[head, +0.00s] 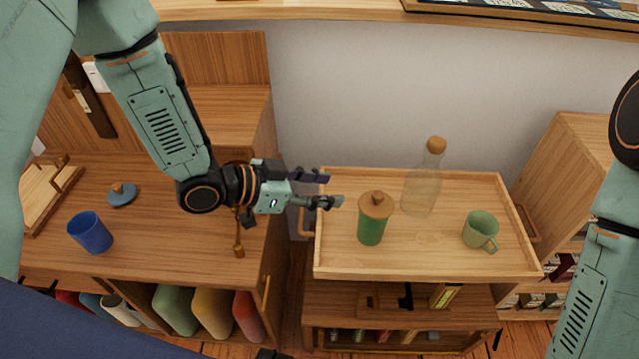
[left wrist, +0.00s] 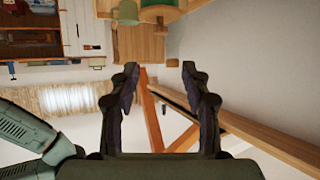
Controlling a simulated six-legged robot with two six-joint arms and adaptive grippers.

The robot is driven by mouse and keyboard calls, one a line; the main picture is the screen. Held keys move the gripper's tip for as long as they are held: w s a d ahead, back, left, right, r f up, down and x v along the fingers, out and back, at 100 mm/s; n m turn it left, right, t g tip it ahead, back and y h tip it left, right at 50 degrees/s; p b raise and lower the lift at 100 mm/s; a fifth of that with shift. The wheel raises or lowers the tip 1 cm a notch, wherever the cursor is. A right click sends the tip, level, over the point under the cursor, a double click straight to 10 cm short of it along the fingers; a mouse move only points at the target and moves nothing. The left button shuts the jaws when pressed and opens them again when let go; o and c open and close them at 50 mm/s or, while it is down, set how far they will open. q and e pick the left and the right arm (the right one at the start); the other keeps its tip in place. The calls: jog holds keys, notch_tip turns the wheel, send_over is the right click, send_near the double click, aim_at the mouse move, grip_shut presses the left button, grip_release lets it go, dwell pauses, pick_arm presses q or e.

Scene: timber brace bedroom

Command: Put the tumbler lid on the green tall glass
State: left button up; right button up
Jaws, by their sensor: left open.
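The green tall glass (head: 371,231) stands upright near the left end of a wooden tray top (head: 450,262). A round wooden lid with a small knob (head: 376,204) sits on its mouth and looks about level. My left gripper (head: 334,188) is open and empty, just left of the lid and apart from it, with its fingers pointing right. In the left wrist view the two fingers (left wrist: 156,75) are spread with nothing between them. Green shapes show at that view's top edge, cut off. My right gripper is out of view; only my right arm shows.
A corked glass bottle (head: 423,180) stands behind and right of the glass. A green mug (head: 480,230) is farther right. The tray's front middle is clear.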

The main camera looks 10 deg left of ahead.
pick_arm(q)
jog(key=shift+s+a+r, duration=0.1)
jog(key=shift+s+a, duration=0.1)
jog(key=shift+a, duration=0.05)
jog(key=s+a+f+n+g+y, duration=0.1)
jog(key=s+a+f+n+y, duration=0.2)
jog(key=s+f, duration=0.35)
jog(key=s+a+f+n+g+y, duration=0.2)
jog(key=s+f+n+y, duration=0.15)
jog(key=s+f, duration=0.3)
jog(key=s+a+f+n+g+y, duration=0.2)
jog(key=s+a, duration=0.1)
jog(key=s, duration=0.5)
jog(key=s+a+f+n+g+y, duration=0.2)
jog(key=s+a+f, duration=0.1)
jog(key=s, duration=0.5)
jog(key=shift+a+n+g, duration=0.25)
jog(key=shift+n+g, duration=0.05)
jog(key=shift+n, duration=0.05)
